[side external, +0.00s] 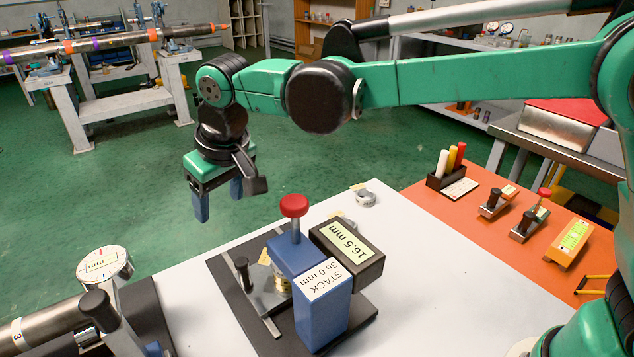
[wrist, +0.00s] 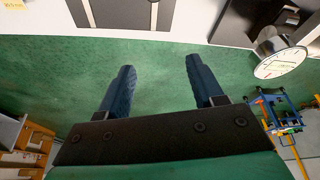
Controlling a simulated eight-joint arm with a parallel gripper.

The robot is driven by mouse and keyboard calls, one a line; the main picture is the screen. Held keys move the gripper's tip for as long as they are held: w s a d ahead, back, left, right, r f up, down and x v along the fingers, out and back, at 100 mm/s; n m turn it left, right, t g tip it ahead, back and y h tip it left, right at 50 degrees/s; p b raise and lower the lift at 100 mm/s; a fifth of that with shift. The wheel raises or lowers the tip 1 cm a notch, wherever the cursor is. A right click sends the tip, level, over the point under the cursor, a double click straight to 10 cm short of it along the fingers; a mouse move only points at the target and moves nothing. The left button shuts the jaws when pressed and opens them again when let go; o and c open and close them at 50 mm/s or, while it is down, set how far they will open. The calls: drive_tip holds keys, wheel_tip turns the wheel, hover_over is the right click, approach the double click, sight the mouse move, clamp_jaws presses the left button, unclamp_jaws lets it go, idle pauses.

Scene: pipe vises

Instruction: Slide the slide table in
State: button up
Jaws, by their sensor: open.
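The fixture stands on a dark base plate (side external: 232,290) on the white worktop. A grey metal slide (side external: 264,290) with an upright black handle (side external: 243,270) sits at its left side; this looks like the slide table. Beside it are a blue block with a red knob (side external: 294,206), a dark block labelled 16.5 mm (side external: 347,250) and a blue block labelled STACK 36.0 mm (side external: 322,310). These blocks partly hide the slide. My gripper (side external: 218,203) is open and empty, pointing down beyond the worktop's far edge, apart from the fixture. Its fingers also show in the wrist view (wrist: 159,70), over green floor.
A dial gauge (side external: 104,263) and a pipe (side external: 48,328) in a vise are at the left. A small ring (side external: 366,198) lies at the worktop's far edge. An orange mat (side external: 520,235) with tools is at the right. The worktop right of the fixture is clear.

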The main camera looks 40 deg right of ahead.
drive_tip(key=x, duration=0.9)
drive_tip(key=shift+w, duration=0.1)
drive_tip(key=s, duration=0.2)
drive_tip(key=s+d, duration=0.1)
drive_tip(key=shift+s+f, duration=0.25)
drive_tip(key=shift+f, duration=0.15)
drive_tip(key=w, duration=0.9)
drive_tip(key=shift+w+a, duration=0.1)
drive_tip(key=shift+a, duration=0.3)
drive_tip(key=w+a+v, duration=0.1)
drive_tip(key=v, duration=0.8)
drive_tip(key=s+d+r+m+t, duration=0.1)
drive_tip(key=s+d+r, duration=0.15)
drive_tip(key=d, duration=0.25)
drive_tip(key=s+d+r+m, duration=0.1)
drive_tip(key=s+d+r, duration=0.15)
drive_tip(key=d, duration=0.25)
drive_tip(key=s+d+f+t, duration=0.1)
drive_tip(key=s+d+f, duration=0.1)
drive_tip(key=s+d, duration=0.4)
drive_tip(key=s+d+f+m+t+h, duration=0.1)
drive_tip(key=s+d+f, duration=0.2)
drive_tip(key=s+d, duration=0.3)
drive_tip(key=shift+s+m, duration=0.3)
drive_tip(key=shift+s, duration=1.45)
